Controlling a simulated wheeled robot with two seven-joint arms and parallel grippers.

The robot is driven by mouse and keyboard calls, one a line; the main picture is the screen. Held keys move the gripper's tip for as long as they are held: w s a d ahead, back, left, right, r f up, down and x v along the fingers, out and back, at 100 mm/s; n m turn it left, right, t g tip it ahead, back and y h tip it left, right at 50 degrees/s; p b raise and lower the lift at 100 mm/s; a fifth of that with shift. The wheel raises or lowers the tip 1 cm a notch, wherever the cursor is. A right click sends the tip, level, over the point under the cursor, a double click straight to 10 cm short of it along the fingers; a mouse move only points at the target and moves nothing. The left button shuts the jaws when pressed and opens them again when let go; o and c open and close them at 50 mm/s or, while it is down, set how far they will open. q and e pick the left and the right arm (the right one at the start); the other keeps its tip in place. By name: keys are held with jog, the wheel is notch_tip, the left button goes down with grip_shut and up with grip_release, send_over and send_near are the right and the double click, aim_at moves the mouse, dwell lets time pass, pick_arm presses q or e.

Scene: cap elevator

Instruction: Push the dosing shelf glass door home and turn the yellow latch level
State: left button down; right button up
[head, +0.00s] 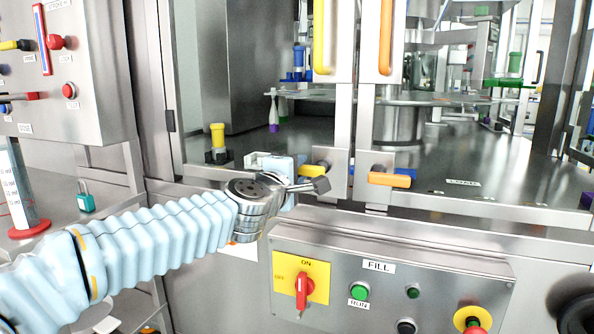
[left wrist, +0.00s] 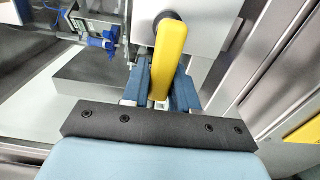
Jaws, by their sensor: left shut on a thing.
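The yellow latch (head: 313,169) sits low on the steel door post in the head view, partly hidden by my left gripper. In the left wrist view the yellow latch (left wrist: 164,62) runs between two blue fingers. My left gripper (head: 302,183) is shut on it; its fingers also show in the left wrist view (left wrist: 160,90). The visible part of the latch looks near level in the head view, but its exact angle is hard to tell. The glass door with the yellow upright handle (head: 322,35) stands above; I cannot tell whether it is flush. My right gripper is not in view.
An orange latch (head: 390,179) and orange upright handle (head: 385,35) are just right of the yellow ones. Below is a control panel (head: 430,270) with a red switch (head: 302,292) and several buttons. A steel cabinet (head: 85,75) stands at left.

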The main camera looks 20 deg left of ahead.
pick_arm(q)
jog(key=shift+f, duration=0.1)
jog(key=c, duration=1)
grip_release()
jog(key=shift+o, duration=0.2)
jog(key=s+p, duration=0.1)
jog(key=s, duration=1.2)
jog(key=shift+s+a+p, duration=0.25)
jog(key=shift+s+p, duration=0.1)
jog(key=shift+s, duration=0.05)
